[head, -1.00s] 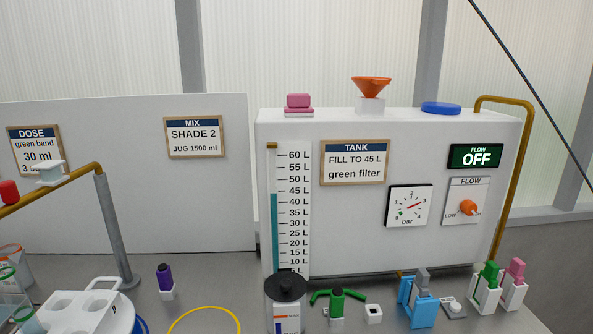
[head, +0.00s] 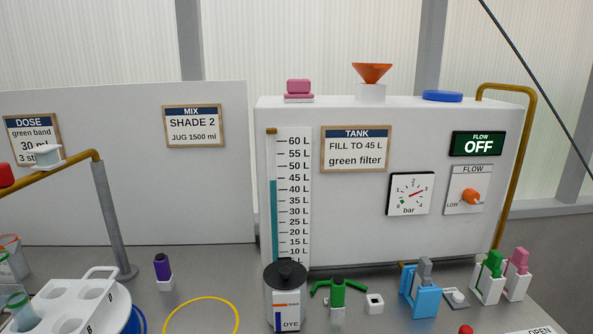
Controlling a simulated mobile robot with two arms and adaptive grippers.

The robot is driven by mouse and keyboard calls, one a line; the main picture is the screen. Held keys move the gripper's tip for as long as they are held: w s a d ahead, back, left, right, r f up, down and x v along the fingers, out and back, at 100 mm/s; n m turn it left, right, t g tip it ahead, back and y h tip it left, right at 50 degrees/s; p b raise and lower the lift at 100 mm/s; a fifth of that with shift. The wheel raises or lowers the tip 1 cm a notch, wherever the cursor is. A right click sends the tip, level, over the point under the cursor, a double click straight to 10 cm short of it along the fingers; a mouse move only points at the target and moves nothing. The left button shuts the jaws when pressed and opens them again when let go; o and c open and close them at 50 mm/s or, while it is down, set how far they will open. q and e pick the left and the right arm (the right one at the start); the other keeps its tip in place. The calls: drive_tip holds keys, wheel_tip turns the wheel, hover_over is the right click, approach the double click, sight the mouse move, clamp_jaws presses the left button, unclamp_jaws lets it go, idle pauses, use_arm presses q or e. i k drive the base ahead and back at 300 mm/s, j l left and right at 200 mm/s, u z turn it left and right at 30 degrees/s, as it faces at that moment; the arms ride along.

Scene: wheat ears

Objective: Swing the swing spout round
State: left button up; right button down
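A white spool-shaped piece (head: 47,156) sits on the pipe, and a red part (head: 5,176) shows at the left edge. Another brass pipe (head: 529,150) bends over the tank's right end and runs down its side. Neither of my grippers is in view.
A white tray with round holes (head: 100,289) stands at front left. The white tank (head: 410,113) fills the back right. A dye bottle (head: 286,297), a green-handled part (head: 337,293) and a blue holder (head: 421,295) stand before it. A yellow ring (head: 236,318) lies on the bench.

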sight(49, 164)
drive_tip(key=u, duration=1.1)
